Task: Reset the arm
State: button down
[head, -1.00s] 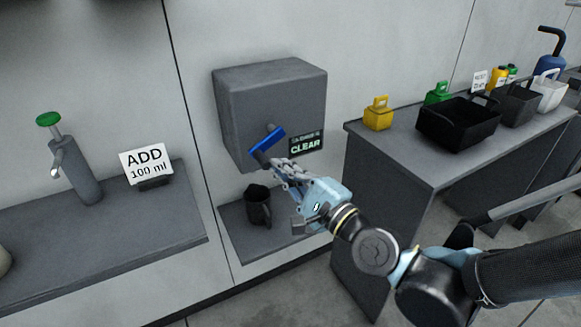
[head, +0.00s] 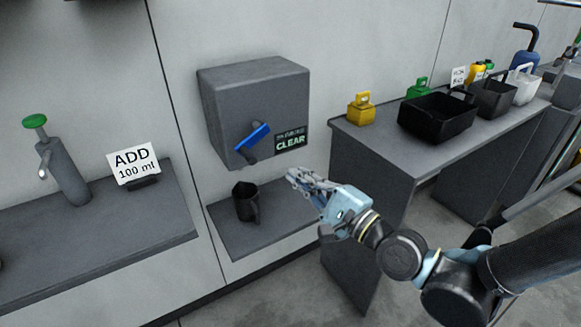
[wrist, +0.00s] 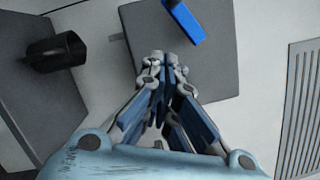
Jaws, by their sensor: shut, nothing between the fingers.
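My gripper (head: 294,178) is shut and empty, with its fingertips together in the wrist view (wrist: 163,58). It hangs in the air to the right of and below the blue lever (head: 252,138), apart from it. The lever is tilted on the front of a grey box (head: 285,90) on the wall, and it also shows in the wrist view (wrist: 184,20). A dark mug (head: 245,202) stands on the low shelf under the box, left of my gripper; it shows in the wrist view too (wrist: 55,52).
A sign reading CLEAR (head: 290,141) is on the box. On the right, a counter (head: 385,138) bears a yellow weight (head: 361,108), a green weight (head: 417,87) and a black basket (head: 437,120). On the left, a shelf (head: 95,240) holds a green-topped dispenser (head: 62,170) and an ADD 100 ml sign (head: 133,162).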

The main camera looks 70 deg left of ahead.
jog(key=shift+v, duration=2.35)
jog(key=shift+s, duration=0.1)
